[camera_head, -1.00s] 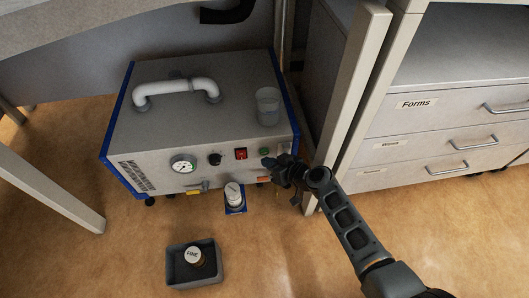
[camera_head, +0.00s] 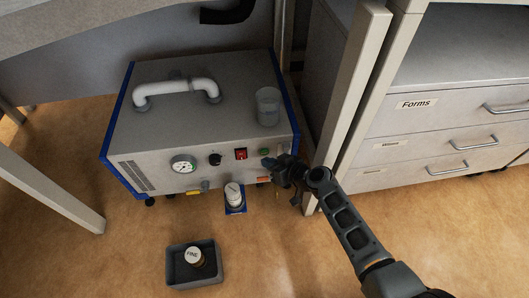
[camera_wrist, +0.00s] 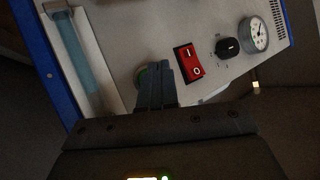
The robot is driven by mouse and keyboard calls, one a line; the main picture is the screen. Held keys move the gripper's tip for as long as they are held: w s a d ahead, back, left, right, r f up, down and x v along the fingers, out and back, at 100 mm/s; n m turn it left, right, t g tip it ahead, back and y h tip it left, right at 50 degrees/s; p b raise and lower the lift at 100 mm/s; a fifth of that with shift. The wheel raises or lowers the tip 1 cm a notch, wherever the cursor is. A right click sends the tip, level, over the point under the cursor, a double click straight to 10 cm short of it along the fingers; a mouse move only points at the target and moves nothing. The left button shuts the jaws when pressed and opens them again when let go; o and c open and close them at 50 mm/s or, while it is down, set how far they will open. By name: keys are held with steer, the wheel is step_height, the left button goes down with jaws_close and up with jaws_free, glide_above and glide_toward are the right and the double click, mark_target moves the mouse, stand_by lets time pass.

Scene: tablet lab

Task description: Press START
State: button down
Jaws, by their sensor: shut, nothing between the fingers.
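The grey machine with blue edges (camera_head: 190,110) stands on the floor under the bench. Its green round button (camera_head: 264,151) is on the front panel, right of the red rocker switch (camera_head: 240,153). I cannot read a START label. My gripper (camera_head: 268,162) is shut and empty, with its tips just below the green button. In the wrist view, the shut fingers (camera_wrist: 157,82) overlap the green button (camera_wrist: 140,75) and hide most of it. I cannot tell whether they touch it. The red switch (camera_wrist: 188,63) is right of the fingers there.
A black knob (camera_head: 215,159) and a gauge (camera_head: 183,163) sit left on the panel. A clear beaker (camera_head: 268,106) stands on top. A white-topped container (camera_head: 233,192) is in front. A grey tray (camera_head: 196,283) holds a jar. A bench leg (camera_head: 352,100) stands close to the right.

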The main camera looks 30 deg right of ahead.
steer(key=shift+w, duration=0.1)
stand_by(0.6)
steer(key=shift+w+d+b, duration=0.15)
steer(key=shift+w+b, duration=0.15)
steer(key=shift+b, duration=0.1)
steer(key=shift+w+d+b, duration=0.1)
steer(key=shift+w+b, duration=0.2)
steer(key=shift+w, duration=0.1)
stand_by(0.7)
steer(key=shift+s+a, duration=0.25)
steer(key=shift+s, duration=0.55)
steer(key=s, duration=0.1)
steer(key=s+a, duration=0.1)
steer(key=s, duration=0.2)
steer(key=shift+s+a, duration=0.25)
steer(key=shift+s, duration=0.1)
stand_by(0.8)
